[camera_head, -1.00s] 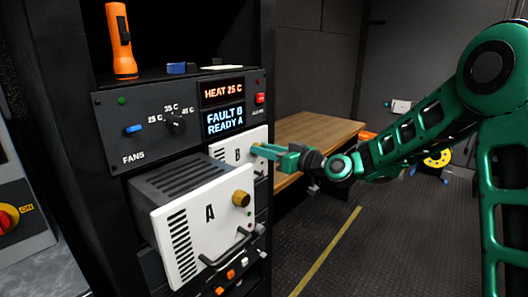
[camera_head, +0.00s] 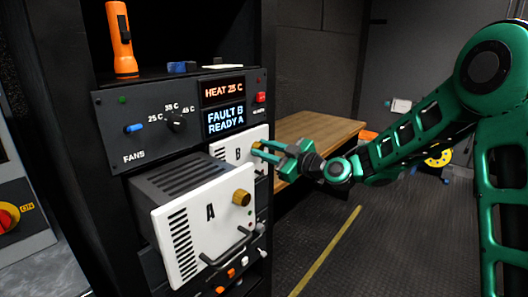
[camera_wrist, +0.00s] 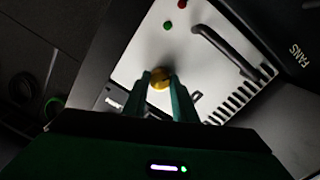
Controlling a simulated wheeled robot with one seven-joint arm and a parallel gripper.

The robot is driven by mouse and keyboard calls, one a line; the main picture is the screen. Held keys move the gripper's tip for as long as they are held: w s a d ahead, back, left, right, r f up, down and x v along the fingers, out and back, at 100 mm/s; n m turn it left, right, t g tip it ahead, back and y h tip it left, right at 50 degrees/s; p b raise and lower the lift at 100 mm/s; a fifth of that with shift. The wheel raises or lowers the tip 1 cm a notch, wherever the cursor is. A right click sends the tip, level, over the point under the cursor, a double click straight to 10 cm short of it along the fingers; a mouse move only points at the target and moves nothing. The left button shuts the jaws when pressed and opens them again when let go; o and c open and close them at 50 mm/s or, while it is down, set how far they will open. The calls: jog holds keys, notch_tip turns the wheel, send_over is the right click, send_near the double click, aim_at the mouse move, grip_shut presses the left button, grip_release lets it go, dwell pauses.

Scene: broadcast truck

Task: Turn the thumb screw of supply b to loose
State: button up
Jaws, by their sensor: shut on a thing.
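Supply B (camera_head: 239,152) is a white-fronted unit set back in the rack, marked "B", partly hidden behind supply A (camera_head: 204,225). Its brass thumb screw (camera_head: 256,148) shows at the tips of my gripper (camera_head: 268,150). In the wrist view the round brass thumb screw (camera_wrist: 160,80) sits between the two green fingertips of my gripper (camera_wrist: 161,84), which are shut on it. Supply A sticks out of the rack at the front and has its own brass thumb screw (camera_head: 241,198). I cannot tell from these views how far supply B's screw is turned.
The panel above has a fan knob (camera_head: 175,122) and displays (camera_head: 225,119) reading "HEAT 25 C", "FAULT B" and "READY A". Supply A's handle (camera_head: 227,248) juts out below my gripper. A wooden bench (camera_head: 308,133) stands behind. The floor to the right is open.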

jog(key=shift+w+d+f, duration=0.1)
jog(key=shift+d+f, duration=0.1)
jog(key=o, duration=1)
jog(key=shift+o, duration=0.2)
jog(key=shift+a+r, duration=0.1)
jog(key=v, duration=1)
jog(key=shift+s+d, duration=0.2)
jog(key=shift+d, duration=0.1)
